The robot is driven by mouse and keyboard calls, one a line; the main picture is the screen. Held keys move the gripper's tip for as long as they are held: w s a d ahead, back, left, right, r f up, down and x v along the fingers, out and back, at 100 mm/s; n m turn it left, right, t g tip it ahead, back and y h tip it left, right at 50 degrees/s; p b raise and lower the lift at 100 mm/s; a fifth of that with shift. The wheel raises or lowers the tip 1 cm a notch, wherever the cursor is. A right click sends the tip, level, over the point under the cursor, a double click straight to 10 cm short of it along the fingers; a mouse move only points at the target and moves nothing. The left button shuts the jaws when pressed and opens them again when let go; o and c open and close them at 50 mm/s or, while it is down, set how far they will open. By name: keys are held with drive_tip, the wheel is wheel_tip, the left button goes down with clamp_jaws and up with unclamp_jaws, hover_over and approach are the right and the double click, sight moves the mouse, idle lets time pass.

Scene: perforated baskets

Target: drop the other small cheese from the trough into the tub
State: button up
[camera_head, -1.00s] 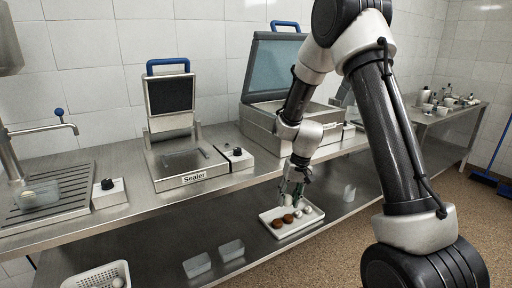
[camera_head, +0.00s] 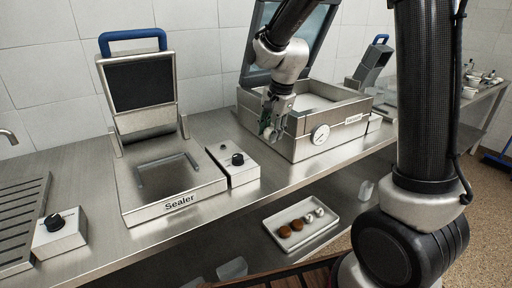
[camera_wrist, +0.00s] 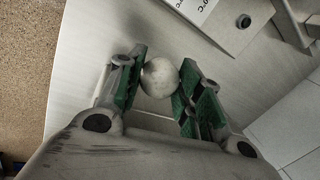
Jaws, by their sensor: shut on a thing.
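My gripper (camera_head: 268,131) is raised above the counter, between the sealer's knob box and the larger steel machine. In the wrist view my gripper (camera_wrist: 160,82) is shut on a small pale round cheese (camera_wrist: 159,77), held between its green finger pads. The white trough (camera_head: 319,235) lies on the lower shelf, well below my gripper. It holds brown balls and small white balls. A clear tub (camera_head: 232,268) on the lower shelf is partly cut off by the counter edge. The tub seen earlier on the slatted drainer is out of view.
The sealer (camera_head: 165,185) stands open on the counter with its knob box (camera_head: 235,165) beside it. The open steel machine (camera_head: 310,125) with a gauge stands close right of my gripper. The slatted drainer (camera_head: 22,215) is at the left edge. Counter front is clear.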

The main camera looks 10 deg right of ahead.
sight(268, 163)
wheel_tip(268, 163, down, 9)
drive_tip(key=shift+s+r, duration=0.1)
idle(0.3)
drive_tip(key=o, duration=1)
drive_tip(key=shift+o, duration=0.2)
drive_tip(key=v, duration=1.1)
drive_tip(key=s+d+r+n, duration=0.3)
drive_tip(key=s+d, duration=0.1)
drive_tip(key=s, duration=0.4)
drive_tip(key=s+d+r+n+t+h, duration=0.1)
drive_tip(key=s+d+r+n, duration=0.2)
drive_tip(key=s, duration=0.5)
drive_tip(key=s+d+r+n+t, duration=0.1)
drive_tip(key=s+d+r+n, duration=0.2)
drive_tip(key=s+d+n, duration=0.2)
drive_tip(key=s, duration=0.3)
drive_tip(key=shift+s+d+r, duration=0.25)
drive_tip(key=shift+d, duration=0.05)
